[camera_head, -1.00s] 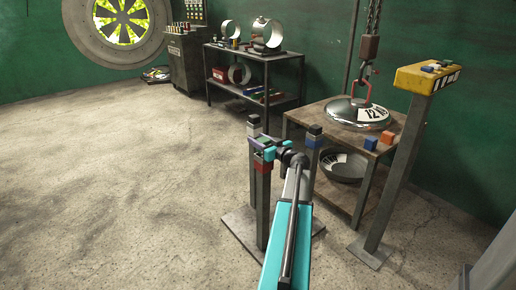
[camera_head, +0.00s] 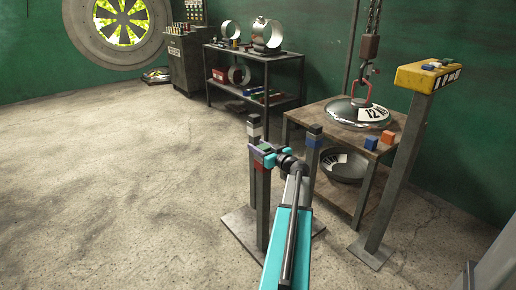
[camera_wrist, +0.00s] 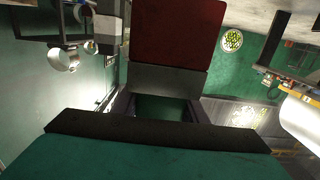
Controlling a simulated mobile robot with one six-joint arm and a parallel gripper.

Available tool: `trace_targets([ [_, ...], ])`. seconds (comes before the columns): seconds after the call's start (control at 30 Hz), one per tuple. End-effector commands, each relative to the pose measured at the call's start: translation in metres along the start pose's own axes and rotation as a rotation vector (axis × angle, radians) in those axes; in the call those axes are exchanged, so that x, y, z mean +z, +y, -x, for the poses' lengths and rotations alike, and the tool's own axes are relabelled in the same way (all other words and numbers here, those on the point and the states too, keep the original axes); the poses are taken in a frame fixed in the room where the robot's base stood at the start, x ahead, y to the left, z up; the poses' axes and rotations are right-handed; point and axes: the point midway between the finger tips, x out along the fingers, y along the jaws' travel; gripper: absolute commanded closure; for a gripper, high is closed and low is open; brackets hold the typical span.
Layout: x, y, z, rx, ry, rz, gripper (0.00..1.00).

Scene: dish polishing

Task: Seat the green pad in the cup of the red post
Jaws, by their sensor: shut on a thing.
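The red post shows in the wrist view, which is upside down, as a red band (camera_wrist: 180,32) with its grey cup (camera_wrist: 165,80) beyond it. In the head view its grey shaft (camera_head: 262,210) stands upright, its top largely covered by my gripper (camera_head: 263,153). In the wrist view my gripper (camera_wrist: 158,110) is shut on the green pad (camera_wrist: 160,106), a dark green patch between the two fingers. The pad is right at the cup's mouth. I cannot tell whether it is inside the cup or just above it.
A white-banded post (camera_head: 254,131) stands close behind and a blue-banded post (camera_head: 313,142) close on the right. A wooden table (camera_head: 330,118) with a weight lies beyond, and a yellow-topped post (camera_head: 428,77) is farther right. The floor at left is clear.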

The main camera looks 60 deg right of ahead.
Motion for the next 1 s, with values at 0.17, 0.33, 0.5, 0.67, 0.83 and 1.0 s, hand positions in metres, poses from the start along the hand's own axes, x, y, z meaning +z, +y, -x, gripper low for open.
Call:
trace_targets([
  [0.17, 0.0, 0.0, 0.0, 0.0, 0.0, 0.0, 0.43],
  [0.33, 0.001, 0.0, 0.0, 0.0, 0.0, 0.0, 0.42],
  [0.5, 0.0, 0.0, 0.0, 0.0, 0.0, 0.0, 0.42],
  [0.67, -0.002, 0.0, 0.0, 0.0, 0.0, 0.0, 0.42],
  [0.83, -0.002, -0.001, 0.012, 0.002, 0.0, 0.0, 0.42],
  [1.0, -0.003, -0.002, 0.034, 0.001, -0.001, 0.0, 0.42],
])
